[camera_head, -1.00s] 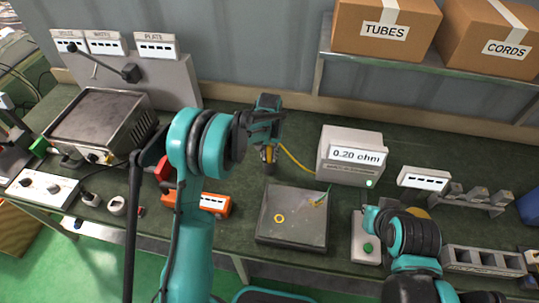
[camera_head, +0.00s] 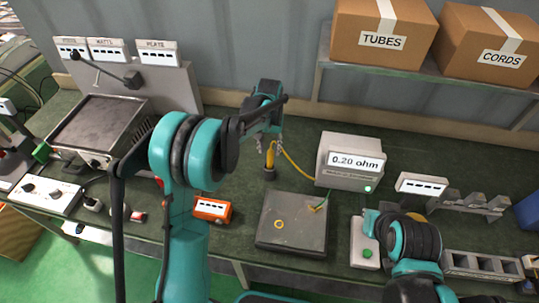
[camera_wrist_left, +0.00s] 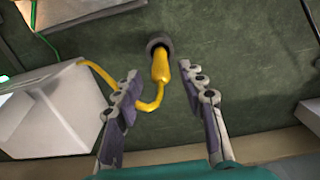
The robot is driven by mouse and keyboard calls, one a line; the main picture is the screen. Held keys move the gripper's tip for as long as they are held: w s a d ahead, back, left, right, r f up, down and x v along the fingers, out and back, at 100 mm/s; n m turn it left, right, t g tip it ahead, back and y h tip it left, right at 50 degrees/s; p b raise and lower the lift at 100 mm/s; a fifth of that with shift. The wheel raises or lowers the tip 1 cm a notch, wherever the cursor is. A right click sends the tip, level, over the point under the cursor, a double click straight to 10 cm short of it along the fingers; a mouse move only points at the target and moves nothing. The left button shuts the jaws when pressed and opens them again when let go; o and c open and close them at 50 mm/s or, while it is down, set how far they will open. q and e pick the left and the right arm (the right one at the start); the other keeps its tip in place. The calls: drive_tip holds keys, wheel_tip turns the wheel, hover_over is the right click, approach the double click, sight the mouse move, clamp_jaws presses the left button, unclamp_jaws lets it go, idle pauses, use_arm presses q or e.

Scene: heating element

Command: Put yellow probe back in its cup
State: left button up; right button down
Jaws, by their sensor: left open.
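The yellow probe (camera_head: 270,159) stands upright in its small dark cup (camera_head: 269,174) on the green bench top. Its yellow cable runs right to the ohm meter (camera_head: 350,162). My left gripper (camera_head: 270,146) is open above the probe, its fingers apart on either side. The left wrist view shows the probe (camera_wrist_left: 161,66) seated in the round cup (camera_wrist_left: 157,42), with a gap to both fingers (camera_wrist_left: 160,74). My right gripper (camera_head: 368,222) is beside the white box with a green button (camera_head: 364,252); its fingers are not clear.
A dark square plate (camera_head: 292,222) with a yellow ring lies in front of the cup. An orange meter (camera_head: 212,209) is left of the plate. A hotplate-like box (camera_head: 100,128) stands at the left. Bare bench surrounds the cup.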

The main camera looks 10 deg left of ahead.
use_arm(q)
wheel_tip(320, 180, up, 4)
drive_tip(key=shift+f, duration=0.1)
drive_tip(key=s+a+r+t, duration=0.3)
drive_tip(key=s+r, duration=0.7)
drive_tip(key=s, duration=0.1)
drive_tip(key=s+a+f+t, duration=0.1)
drive_tip(key=s+t, duration=0.3)
drive_tip(key=s, duration=1.1)
drive_tip(key=shift+s+a+f, duration=0.15)
drive_tip(key=shift+s+a, duration=0.05)
drive_tip(key=shift+a, duration=0.45)
drive_tip(key=shift+f, duration=0.1)
